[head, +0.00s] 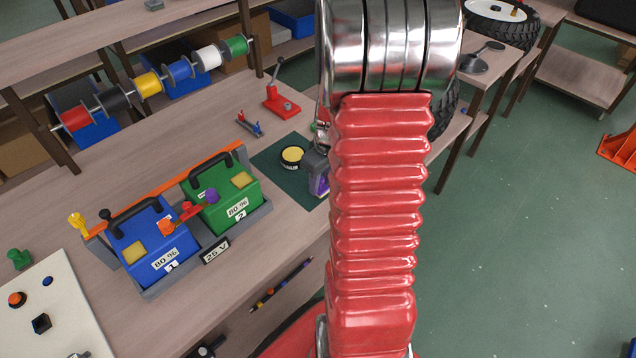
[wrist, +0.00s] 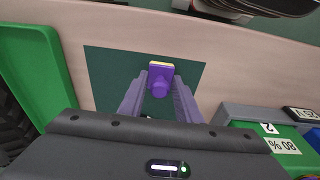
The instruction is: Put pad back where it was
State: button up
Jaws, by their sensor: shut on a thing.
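In the wrist view, my gripper (wrist: 158,96) has its two purple fingers closed on a small pad (wrist: 160,72), a purple block with a round knob and a thin yellow layer on its far edge. The pad is over a dark green mat (wrist: 110,75); I cannot tell whether it touches it. In the head view, part of my gripper (head: 317,176) shows grey and purple at the edge of the mat (head: 283,177), mostly hidden behind my red arm. The pad cannot be made out clearly there.
A round yellow-topped tin (head: 292,155) stands on the mat. Left of it is a tray with a blue battery (head: 150,240) and a green battery (head: 222,205). A red lever tool (head: 282,103) stands behind. A green bin (wrist: 35,75) is left in the wrist view.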

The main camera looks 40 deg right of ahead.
jog(key=o, duration=1.1)
jog(key=shift+f, duration=0.1)
notch_tip(320, 180, up, 12)
jog(key=s, duration=0.1)
jog(key=shift+s, duration=0.4)
